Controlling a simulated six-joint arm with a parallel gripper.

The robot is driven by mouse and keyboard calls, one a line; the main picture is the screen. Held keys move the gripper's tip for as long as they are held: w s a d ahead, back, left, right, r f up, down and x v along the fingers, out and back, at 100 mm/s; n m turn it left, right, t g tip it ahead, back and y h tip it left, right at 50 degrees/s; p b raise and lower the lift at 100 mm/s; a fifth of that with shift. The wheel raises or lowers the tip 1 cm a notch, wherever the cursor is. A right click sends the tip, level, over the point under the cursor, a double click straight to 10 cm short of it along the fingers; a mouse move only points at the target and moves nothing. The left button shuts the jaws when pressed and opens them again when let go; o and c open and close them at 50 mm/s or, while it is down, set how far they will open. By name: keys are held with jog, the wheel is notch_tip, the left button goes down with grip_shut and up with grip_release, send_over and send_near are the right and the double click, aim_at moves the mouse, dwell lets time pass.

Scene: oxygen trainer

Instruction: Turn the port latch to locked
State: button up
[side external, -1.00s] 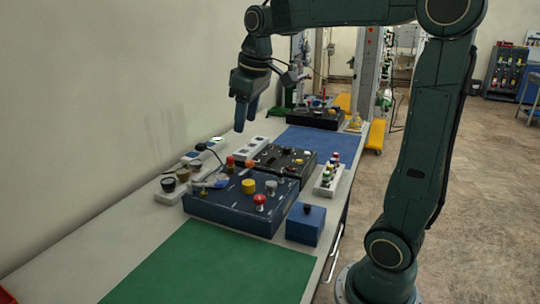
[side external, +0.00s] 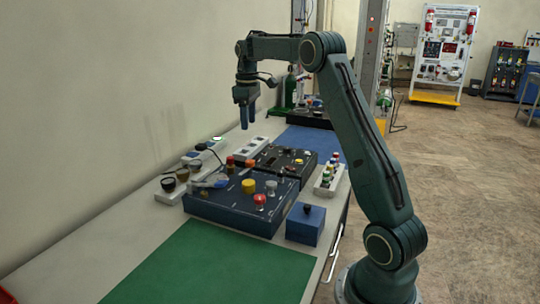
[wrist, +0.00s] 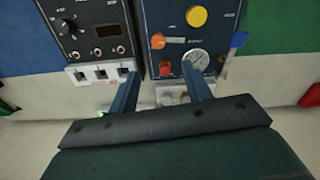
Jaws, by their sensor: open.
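The blue panel box (side external: 225,208) stands on the bench; it also shows in the wrist view (wrist: 222,10). An orange turn handle (wrist: 170,41) with a pale round end lies crosswise on its face, and looks most like the port latch; no label is readable. In the side view it is a small orange shape (side external: 250,164). My gripper (side external: 246,127) hangs above and beyond the panel, fingers down, open and empty. In the wrist view its two fingers (wrist: 159,70) are apart, with the orange handle past their tips. It touches nothing I can see.
A blue tab (wrist: 238,40) sticks out at the panel's edge. A black panel (side external: 290,160) stands behind. The green mat (side external: 215,265) is bare.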

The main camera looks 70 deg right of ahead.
aim_at(250, 161)
jog(key=shift+d+f, duration=0.15)
jog(key=shift+d, duration=0.1)
notch_tip(250, 161, down, 14)
jog(key=shift+r, duration=0.1)
dwell(0.8)
jog(key=shift+c, duration=0.4)
jog(key=c, duration=0.9)
